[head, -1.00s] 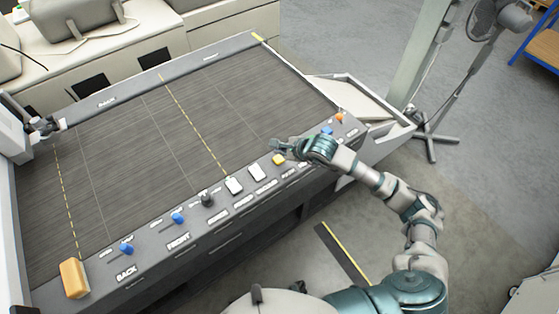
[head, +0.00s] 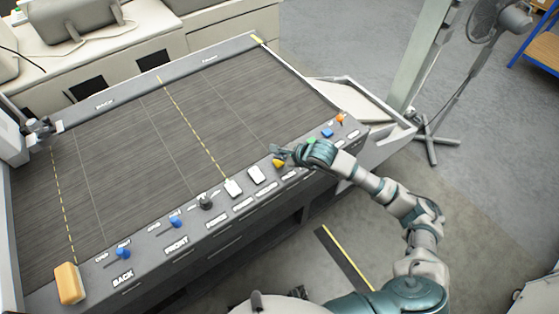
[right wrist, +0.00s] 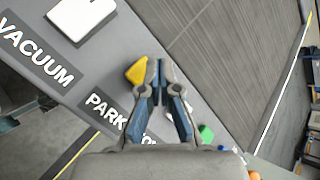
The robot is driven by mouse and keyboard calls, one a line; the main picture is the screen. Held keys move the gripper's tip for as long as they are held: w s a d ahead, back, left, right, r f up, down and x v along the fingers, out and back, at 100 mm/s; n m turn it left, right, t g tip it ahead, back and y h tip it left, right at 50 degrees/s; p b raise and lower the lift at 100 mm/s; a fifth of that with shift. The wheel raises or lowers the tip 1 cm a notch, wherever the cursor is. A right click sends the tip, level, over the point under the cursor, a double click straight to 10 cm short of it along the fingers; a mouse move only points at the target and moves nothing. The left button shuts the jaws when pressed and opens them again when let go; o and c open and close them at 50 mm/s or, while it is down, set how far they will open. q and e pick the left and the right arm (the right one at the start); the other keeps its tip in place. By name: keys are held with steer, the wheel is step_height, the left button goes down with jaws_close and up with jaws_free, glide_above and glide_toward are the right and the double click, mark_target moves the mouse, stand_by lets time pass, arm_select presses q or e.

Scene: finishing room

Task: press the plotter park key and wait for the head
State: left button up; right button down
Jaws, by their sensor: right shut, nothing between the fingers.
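The plotter (head: 140,150) has a dark slatted bed and a grey front rail with a row of keys. The yellow key (head: 278,163) sits above the label PARK (right wrist: 105,109), read in the right wrist view; the yellow key also shows there (right wrist: 137,70). My right gripper (head: 276,151) is shut and empty, its tips just beside the yellow key on the bed side. In the right wrist view the fingers (right wrist: 162,72) overlap the key's edge; I cannot tell if they touch it. A carriage, apparently the plotter head (head: 40,128), is at the bed's left end. My left gripper is out of view.
White keys (head: 233,188) lie left of the yellow key; a green key (head: 311,141), a blue key (head: 327,132) and an orange knob (head: 341,118) lie right. An orange block (head: 68,284) sits at the rail's left end. A fan (head: 498,20) stands on the floor, upper right.

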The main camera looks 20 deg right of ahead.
steer(key=shift+a, duration=0.3)
stand_by(0.4)
steer(key=shift+d, duration=0.15)
steer(key=shift+f+b, duration=0.4)
steer(key=shift+b, duration=0.15)
steer(key=shift+s+r, duration=0.1)
steer(key=shift+f+b, duration=0.5)
steer(key=shift+f, duration=0.05)
stand_by(0.4)
steer(key=shift+r, duration=0.15)
steer(key=shift+r+p, duration=0.45)
steer(key=shift+r, duration=0.35)
